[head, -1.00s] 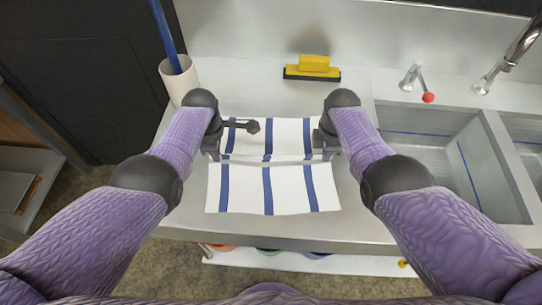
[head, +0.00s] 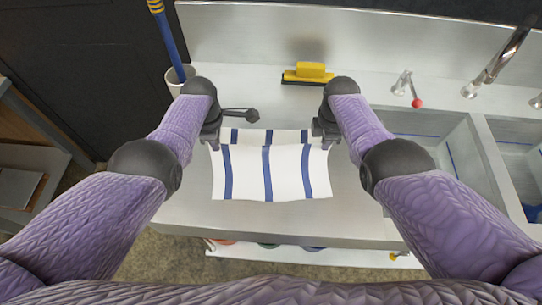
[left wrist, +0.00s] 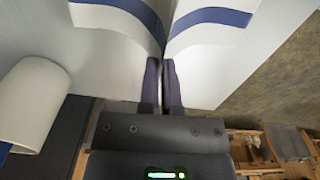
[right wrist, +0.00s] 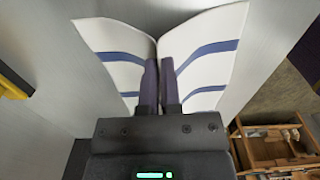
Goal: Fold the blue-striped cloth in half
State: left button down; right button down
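The white cloth with blue stripes (head: 289,175) is over the steel counter in front of me, with a raised crease running between my grippers. Its near part slopes toward me from the crease, and a narrow far strip shows behind it. My left gripper (head: 212,143) is shut on the cloth at the left end of the crease. My right gripper (head: 322,138) is shut on it at the right end. In the left wrist view the cloth (left wrist: 206,32) spreads to both sides of the closed fingers. The right wrist view shows the same (right wrist: 208,48). How far the cloth clears the counter is unclear.
A black-and-yellow squeegee (head: 307,74) lies at the back of the counter (head: 290,105). A white cup (head: 174,78) with a blue-handled tool (head: 168,38) stands at the back left. A sink (head: 432,130) is on the right, with a red-knobbed tap (head: 416,103).

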notch_tip(320, 180, up, 13)
jog(key=p, duration=1.1)
jog(key=shift+s, duration=0.2)
jog(key=shift+f, duration=0.1)
